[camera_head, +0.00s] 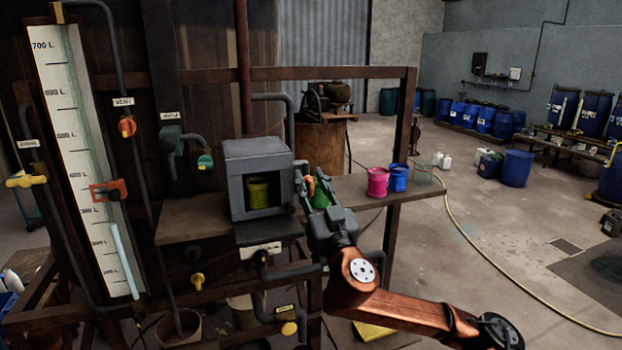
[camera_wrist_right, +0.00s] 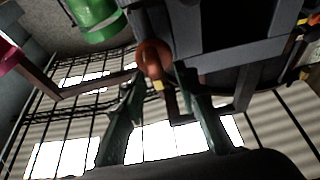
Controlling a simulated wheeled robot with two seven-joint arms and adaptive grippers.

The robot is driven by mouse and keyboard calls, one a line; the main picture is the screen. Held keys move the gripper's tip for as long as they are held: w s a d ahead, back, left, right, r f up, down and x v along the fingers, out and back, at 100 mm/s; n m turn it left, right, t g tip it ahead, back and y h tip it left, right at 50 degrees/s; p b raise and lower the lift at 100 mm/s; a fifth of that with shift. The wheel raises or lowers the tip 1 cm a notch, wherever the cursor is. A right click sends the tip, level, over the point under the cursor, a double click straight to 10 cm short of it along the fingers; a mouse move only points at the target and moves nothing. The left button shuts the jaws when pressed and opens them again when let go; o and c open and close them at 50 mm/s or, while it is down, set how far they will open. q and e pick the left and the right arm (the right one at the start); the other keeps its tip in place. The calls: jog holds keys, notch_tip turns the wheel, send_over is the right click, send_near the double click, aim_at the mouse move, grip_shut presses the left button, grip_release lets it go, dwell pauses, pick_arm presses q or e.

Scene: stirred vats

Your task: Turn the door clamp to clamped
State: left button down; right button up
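The door clamp shows in the right wrist view as an orange-red knob (camera_wrist_right: 153,57) with a small yellow tip, beside a dark grey frame. In the head view a bit of orange-red (camera_head: 309,186) shows at the right side of the grey box (camera_head: 236,170), partly hidden by my gripper. The box's front is open, with a yellow-green bucket (camera_head: 258,193) inside. My right gripper (camera_head: 311,190) is at the box's right edge. In the wrist view its two fingers (camera_wrist_right: 160,80) are apart, one on each side of the knob; whether they touch it cannot be told. My left gripper is not in view.
A green container (camera_head: 321,196) stands close behind my right gripper. A pink bucket (camera_head: 378,182), a blue bucket (camera_head: 398,178) and a clear beaker (camera_head: 422,174) stand on the wooden shelf (camera_head: 353,196) to the right. Pipes and valves crowd the left.

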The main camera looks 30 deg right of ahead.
jog(key=shift+w+f, duration=0.15)
jog(key=shift+w, duration=0.1)
jog(key=shift+c, duration=0.3)
jog(key=shift+s, duration=0.1)
jog(key=c, duration=0.3)
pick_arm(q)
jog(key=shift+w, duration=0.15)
pick_arm(e)
grip_shut()
